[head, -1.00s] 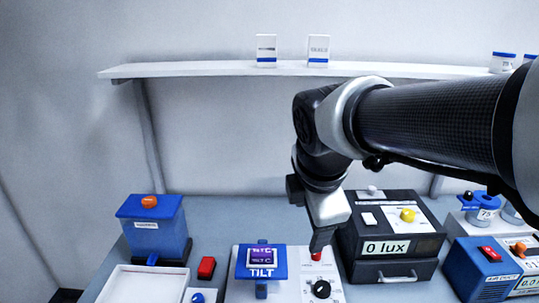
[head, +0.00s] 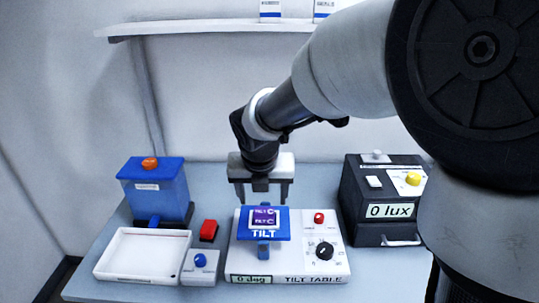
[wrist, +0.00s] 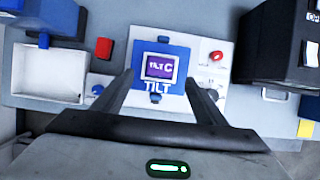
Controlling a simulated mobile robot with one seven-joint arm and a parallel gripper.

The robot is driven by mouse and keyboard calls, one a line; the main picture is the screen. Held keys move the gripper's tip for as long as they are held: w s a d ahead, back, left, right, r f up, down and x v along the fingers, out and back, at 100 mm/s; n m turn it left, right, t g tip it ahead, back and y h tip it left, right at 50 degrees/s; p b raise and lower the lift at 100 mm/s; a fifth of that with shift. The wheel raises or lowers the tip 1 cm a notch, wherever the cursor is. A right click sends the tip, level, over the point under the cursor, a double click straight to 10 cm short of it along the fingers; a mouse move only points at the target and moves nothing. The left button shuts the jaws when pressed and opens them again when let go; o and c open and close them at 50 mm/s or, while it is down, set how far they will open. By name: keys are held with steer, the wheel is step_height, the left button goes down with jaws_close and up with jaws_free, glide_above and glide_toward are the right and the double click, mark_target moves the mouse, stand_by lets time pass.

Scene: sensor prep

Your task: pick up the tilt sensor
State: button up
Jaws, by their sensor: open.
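The tilt sensor (head: 264,217) is a small square piece with a purple screen face. It lies on the blue TILT plate (head: 281,235) of the white tilt table (head: 302,262), whose display reads 0 deg. In the wrist view the sensor (wrist: 159,67) lies ahead of the fingers, on the blue plate (wrist: 181,63). My gripper (head: 262,203) is open and empty, pointing down just behind and above the plate in the head view. In the wrist view its two fingers (wrist: 158,80) spread to either side of the sensor's lower edge. I cannot tell the exact height gap.
A red button (head: 319,217) and black knob (head: 324,251) sit on the tilt table's right. The black lux box (head: 390,211) stands to the right. At left are a white tray (head: 105,262), a blue dispenser (head: 157,190), a red block (head: 208,231) and a blue-knobbed box (head: 200,268).

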mark_target(264, 212)
steer(key=b+x, duration=0.1)
steer(key=x, duration=0.7)
steer(key=shift+f, duration=0.1)
steer(key=c, duration=1.2)
